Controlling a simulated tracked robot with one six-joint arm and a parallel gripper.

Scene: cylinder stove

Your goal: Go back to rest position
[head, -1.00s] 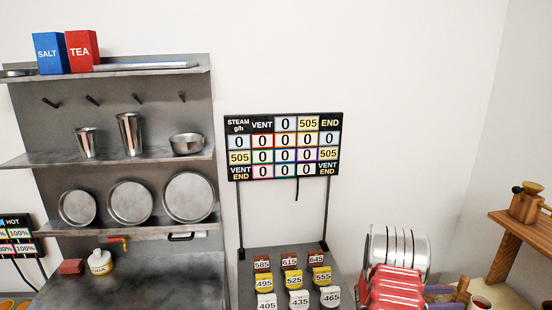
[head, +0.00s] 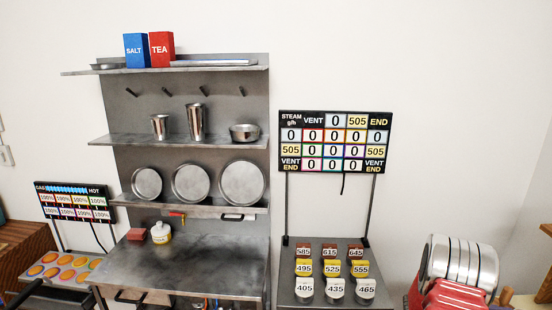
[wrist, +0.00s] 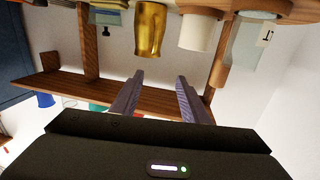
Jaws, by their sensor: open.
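My gripper (wrist: 158,95) shows in the wrist view. Its two grey fingers are apart with nothing between them, so it is open and empty. Beyond the fingers are a wooden shelf (wrist: 60,87), a gold vessel (wrist: 150,30) and a white cup (wrist: 196,32) at the top of the picture. I cannot tell how far these are from the fingertips. My gripper does not show in the head view.
In the head view a metal shelf unit (head: 180,140) holds pans and cups above a grey worktop (head: 180,268). A steam board (head: 335,142) stands above several numbered blocks (head: 332,268). A silver-and-red machine (head: 458,265) stands at the lower right.

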